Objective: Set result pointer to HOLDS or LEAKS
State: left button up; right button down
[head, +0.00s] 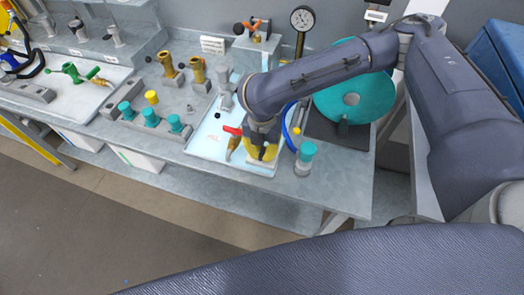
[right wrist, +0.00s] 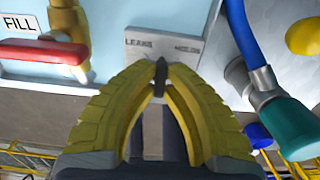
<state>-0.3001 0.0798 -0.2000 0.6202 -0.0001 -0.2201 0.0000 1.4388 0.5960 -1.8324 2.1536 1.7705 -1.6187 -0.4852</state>
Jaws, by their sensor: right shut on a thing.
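The result plate (right wrist: 165,45) is a grey plate in the right wrist view, with LEAKS on its left side and a blurred word, likely HOLDS, on its right. A small dark pointer (right wrist: 160,68) stands at the plate's lower middle, roughly upright between the two words. My right gripper (right wrist: 160,85) has its yellow fingertips closed on the pointer. In the head view the right gripper (head: 262,152) reaches down over the front of the light-blue panel, and its wrist hides the plate and pointer. My left gripper is not in view.
A red-handled brass valve (right wrist: 45,50) beside a FILL label is left of my fingers. A blue hose (right wrist: 240,30) and a teal knob (right wrist: 290,130) are close on the right. A teal disc (head: 352,98) stands further right. Several teal and brass fittings stand on the bench to the left.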

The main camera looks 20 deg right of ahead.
aim_at(262, 152)
jog(key=n, duration=0.4)
jog(key=shift+n, duration=2)
jog(key=c, duration=1.5)
grip_release()
notch_tip(262, 152, up, 12)
